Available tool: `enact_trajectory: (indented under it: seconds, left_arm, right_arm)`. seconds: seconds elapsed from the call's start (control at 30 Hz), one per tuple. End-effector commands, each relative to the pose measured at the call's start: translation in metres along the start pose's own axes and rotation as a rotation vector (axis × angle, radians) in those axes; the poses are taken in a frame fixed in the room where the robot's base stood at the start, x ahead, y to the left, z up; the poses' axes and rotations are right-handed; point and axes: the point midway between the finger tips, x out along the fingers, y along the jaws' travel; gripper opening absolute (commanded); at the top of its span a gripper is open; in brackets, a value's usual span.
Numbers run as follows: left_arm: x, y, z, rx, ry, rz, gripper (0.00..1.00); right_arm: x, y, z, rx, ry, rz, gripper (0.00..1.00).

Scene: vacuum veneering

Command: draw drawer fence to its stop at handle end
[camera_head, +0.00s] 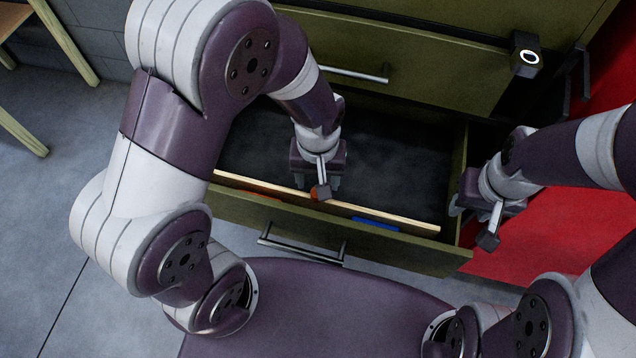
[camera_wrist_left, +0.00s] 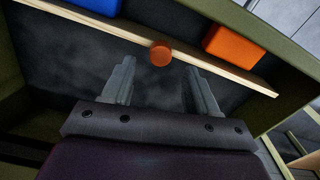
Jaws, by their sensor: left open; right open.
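The drawer fence (camera_head: 400,226) is a light wooden strip across the open green drawer (camera_head: 455,180), close to its front panel; it also shows in the left wrist view (camera_wrist_left: 235,82). An orange round knob (camera_wrist_left: 161,54) sits on the fence. My left gripper (camera_head: 318,182) is inside the drawer on the back side of the fence. Its open fingers (camera_wrist_left: 160,70) point at the fence, with the knob between and just beyond their tips, not gripped. My right gripper (camera_head: 458,208) is open by the drawer's right side wall; its fingers are partly hidden.
An orange block (camera_head: 262,195) and a blue block (camera_head: 377,222) lie between fence and front panel. The drawer handle (camera_head: 300,250) is outside the front. A closed drawer with a bar handle (camera_head: 350,75) is above. The dark drawer floor (camera_head: 390,165) behind the fence looks clear.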

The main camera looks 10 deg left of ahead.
Motion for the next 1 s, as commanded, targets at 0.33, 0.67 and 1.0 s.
enact_trajectory:
  seconds: [0.33,0.67,1.0]
  left_arm:
    - [-0.073,0.000,0.000,0.000,0.001,0.001,0.59]
    - [-0.078,0.000,0.000,0.000,-0.001,-0.001,0.59]
    - [-0.075,0.000,0.000,0.099,0.016,0.008,0.59]
  right_arm:
    - [-0.013,0.000,-0.002,0.000,0.000,0.000,0.43]
    - [-0.013,0.000,-0.002,0.000,0.000,0.000,0.43]
    - [-0.013,0.000,-0.002,0.000,0.000,0.000,0.43]
